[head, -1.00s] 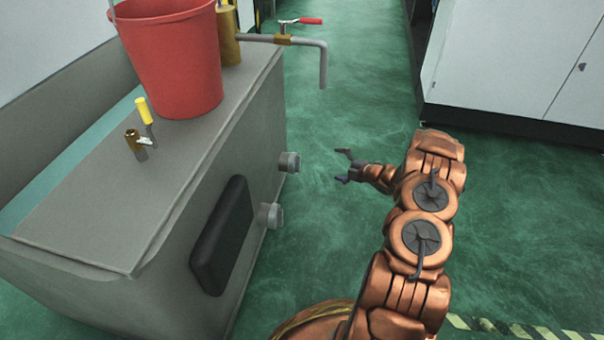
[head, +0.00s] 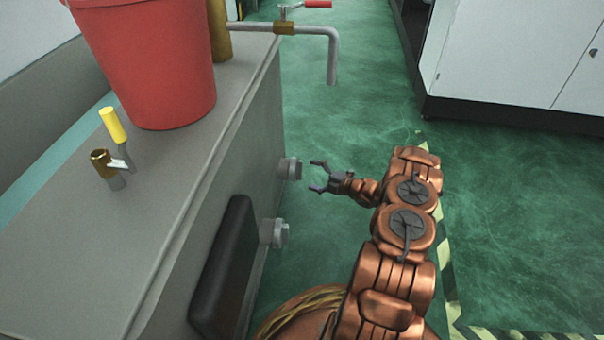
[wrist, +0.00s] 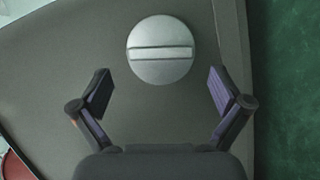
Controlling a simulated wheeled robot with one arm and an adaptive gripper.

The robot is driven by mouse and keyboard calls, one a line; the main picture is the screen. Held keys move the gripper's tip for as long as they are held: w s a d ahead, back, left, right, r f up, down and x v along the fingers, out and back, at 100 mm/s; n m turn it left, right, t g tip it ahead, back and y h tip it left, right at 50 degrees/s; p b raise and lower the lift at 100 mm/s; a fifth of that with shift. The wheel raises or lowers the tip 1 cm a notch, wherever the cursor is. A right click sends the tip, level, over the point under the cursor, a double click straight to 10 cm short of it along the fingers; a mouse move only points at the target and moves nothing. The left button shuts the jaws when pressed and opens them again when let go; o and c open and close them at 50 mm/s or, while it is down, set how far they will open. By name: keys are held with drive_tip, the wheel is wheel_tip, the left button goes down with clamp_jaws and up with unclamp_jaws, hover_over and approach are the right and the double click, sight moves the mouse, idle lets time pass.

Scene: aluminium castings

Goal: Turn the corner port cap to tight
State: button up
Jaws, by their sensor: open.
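In the wrist view, a round silver cap (wrist: 160,65) with a raised bar across its face sits on the grey casting wall. The bar lies nearly level in that view. My gripper (wrist: 160,90) is open, with one finger on each side below the cap and apart from it. In the head view, two grey caps stick out of the casting's right side, a far one (head: 291,169) and a near one (head: 275,234). My gripper (head: 315,176) is open just right of the far cap, with a small gap between them.
A bent pipe (head: 333,55) with a red lever overhangs at the back. A black pad (head: 222,265) is on the side. White cabinets (head: 500,50) stand right, beyond green floor.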

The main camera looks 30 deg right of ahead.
sight(296, 170)
drive_tip(key=shift+b+x, duration=0.6)
drive_tip(key=shift+x, duration=1.4)
drive_tip(key=c, duration=1)
